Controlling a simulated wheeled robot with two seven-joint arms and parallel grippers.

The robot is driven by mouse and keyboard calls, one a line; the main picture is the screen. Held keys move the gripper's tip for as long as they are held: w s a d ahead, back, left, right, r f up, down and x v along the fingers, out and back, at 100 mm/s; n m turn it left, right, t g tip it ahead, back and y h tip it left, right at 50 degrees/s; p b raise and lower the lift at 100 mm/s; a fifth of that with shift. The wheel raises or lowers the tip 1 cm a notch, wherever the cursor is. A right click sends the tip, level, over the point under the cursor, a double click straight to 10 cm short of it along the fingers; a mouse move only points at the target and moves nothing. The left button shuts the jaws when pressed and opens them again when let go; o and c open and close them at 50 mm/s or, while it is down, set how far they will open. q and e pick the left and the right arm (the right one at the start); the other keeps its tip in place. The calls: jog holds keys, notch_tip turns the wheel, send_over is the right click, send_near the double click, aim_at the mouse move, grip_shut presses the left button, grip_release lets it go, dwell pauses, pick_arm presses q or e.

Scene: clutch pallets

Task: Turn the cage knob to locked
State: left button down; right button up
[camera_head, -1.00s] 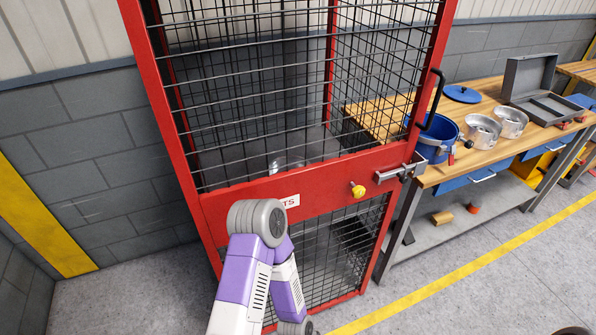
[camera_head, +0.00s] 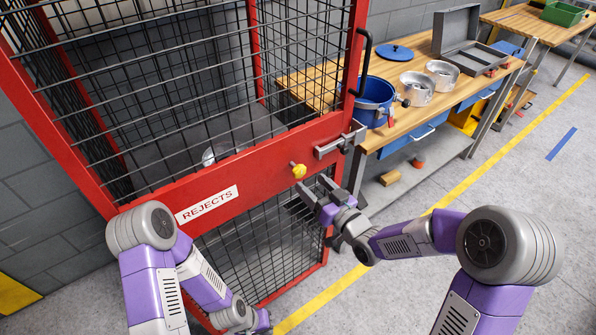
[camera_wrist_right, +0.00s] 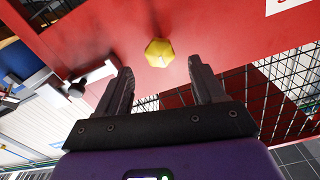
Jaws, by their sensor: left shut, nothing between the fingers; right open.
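The yellow cage knob (camera_head: 299,171) sits on the red crossbar of the cage door, left of the grey sliding latch (camera_head: 340,140). My right gripper (camera_head: 315,190) is open just in front of and below the knob, pointing at it. In the right wrist view the faceted knob (camera_wrist_right: 159,53) appears between and just beyond the two open fingers (camera_wrist_right: 163,75), with no clear contact. My left gripper (camera_head: 263,322) is low at the bottom edge, shut and empty, with its fingers barely visible. I cannot read the knob's lock position.
The red mesh cage carries a REJECTS label (camera_head: 207,205) and a black door handle (camera_head: 363,62). A metal part (camera_head: 215,153) is inside. To the right, a workbench (camera_head: 318,88) holds a blue bucket (camera_head: 374,98), metal housings (camera_head: 417,88) and a grey case (camera_head: 467,42). Floor at right is open.

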aim_at(302, 174)
jog(key=x, duration=0.7)
jog(key=shift+w+a, duration=0.1)
jog(key=c, duration=1.1)
jog(key=shift+o, duration=0.2)
